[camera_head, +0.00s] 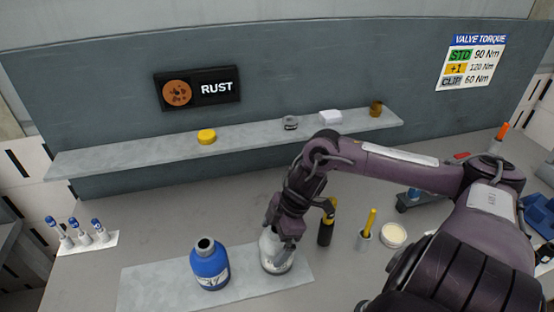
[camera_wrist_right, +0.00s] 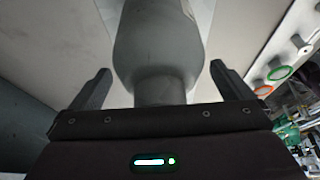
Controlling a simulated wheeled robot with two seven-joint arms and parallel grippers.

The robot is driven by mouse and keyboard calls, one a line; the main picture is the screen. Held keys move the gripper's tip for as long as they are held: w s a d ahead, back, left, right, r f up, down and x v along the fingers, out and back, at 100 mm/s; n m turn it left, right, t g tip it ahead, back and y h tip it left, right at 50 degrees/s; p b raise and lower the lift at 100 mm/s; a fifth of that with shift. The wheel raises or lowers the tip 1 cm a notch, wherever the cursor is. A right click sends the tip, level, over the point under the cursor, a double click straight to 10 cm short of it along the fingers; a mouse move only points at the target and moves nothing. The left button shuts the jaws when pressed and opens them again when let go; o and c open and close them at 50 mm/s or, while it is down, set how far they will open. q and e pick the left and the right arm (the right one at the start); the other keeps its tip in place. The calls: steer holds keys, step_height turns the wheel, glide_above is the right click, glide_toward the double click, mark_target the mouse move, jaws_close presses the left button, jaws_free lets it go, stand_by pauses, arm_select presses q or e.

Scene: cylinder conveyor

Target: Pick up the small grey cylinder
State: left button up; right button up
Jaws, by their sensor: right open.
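The small grey cylinder (camera_head: 275,262) stands upright on the light grey mat in the head view, its upper part hidden by my right gripper (camera_head: 284,228). In the right wrist view the grey cylinder (camera_wrist_right: 158,45), bottle-like with a narrower neck, lies between the two dark fingers of my right gripper (camera_wrist_right: 160,85). The fingers are apart, with a visible gap on each side of it. My left gripper is not in view.
A blue bottle (camera_head: 209,265) stands just left on the same mat (camera_head: 145,285). Right of the gripper are a dark holder (camera_head: 325,233), a grey cup with a yellow stick (camera_head: 364,240) and a round tub (camera_head: 393,235). A shelf (camera_head: 250,143) runs behind; blue-capped vials (camera_head: 80,233) stand at left.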

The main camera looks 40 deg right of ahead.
steer(key=shift+c, duration=0.4)
steer(key=c, duration=1.9)
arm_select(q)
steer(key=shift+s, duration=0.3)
arm_select(e)
steer(key=shift+w, duration=0.1)
steer(key=shift+c, duration=0.3)
steer(key=shift+r, duration=0.15)
steer(key=shift+r, duration=0.65)
arm_select(q)
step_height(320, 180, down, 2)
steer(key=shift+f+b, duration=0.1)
steer(key=shift+b, duration=0.9)
arm_select(e)
step_height(320, 180, up, 19)
steer(key=shift+f, duration=0.2)
